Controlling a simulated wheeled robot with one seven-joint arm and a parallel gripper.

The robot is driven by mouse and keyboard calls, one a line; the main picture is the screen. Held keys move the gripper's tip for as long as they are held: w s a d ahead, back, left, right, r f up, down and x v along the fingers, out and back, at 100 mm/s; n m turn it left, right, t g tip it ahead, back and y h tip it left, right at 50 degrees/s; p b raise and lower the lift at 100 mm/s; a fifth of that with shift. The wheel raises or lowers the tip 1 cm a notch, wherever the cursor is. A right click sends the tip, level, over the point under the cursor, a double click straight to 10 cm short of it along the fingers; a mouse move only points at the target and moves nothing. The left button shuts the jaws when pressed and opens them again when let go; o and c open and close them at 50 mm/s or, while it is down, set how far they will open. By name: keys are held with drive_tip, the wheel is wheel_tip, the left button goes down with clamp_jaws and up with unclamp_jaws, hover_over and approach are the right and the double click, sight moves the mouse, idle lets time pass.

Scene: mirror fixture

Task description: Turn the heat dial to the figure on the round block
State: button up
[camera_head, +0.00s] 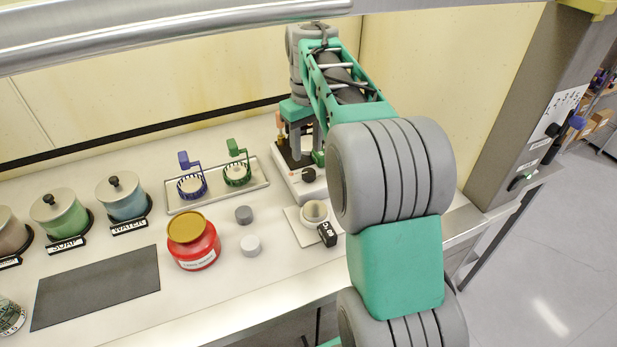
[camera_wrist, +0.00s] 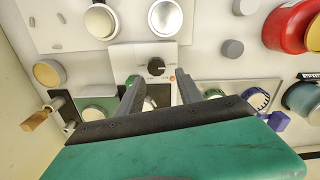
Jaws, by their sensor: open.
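The heat dial is a black round knob (camera_wrist: 156,66) on the front panel of a white hot plate, with small marks around it. It also shows in the head view (camera_head: 308,174). My gripper (camera_wrist: 158,80) is open, its two grey fingers pointing toward the panel, one on each side below the dial in the wrist view. I cannot tell whether they touch it. In the head view my arm hides much of the hot plate. Two round blocks, one dark grey (camera_head: 243,214) and one pale grey (camera_head: 251,245), stand on the table; no figure is readable on them.
A red jar (camera_head: 194,247) stands left of the blocks. A tray (camera_head: 256,184) with blue and green holders lies behind. A dark mat (camera_head: 95,287) lies left.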

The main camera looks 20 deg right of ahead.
sight(308, 172)
drive_tip(key=shift+w+d+f, duration=0.35)
drive_tip(key=shift+w+d, duration=0.05)
drive_tip(key=shift+w, duration=0.05)
wheel_tip(308, 172, down, 7)
drive_tip(key=shift+f, duration=0.15)
drive_tip(key=shift+c, duration=0.5)
clamp_jaws()
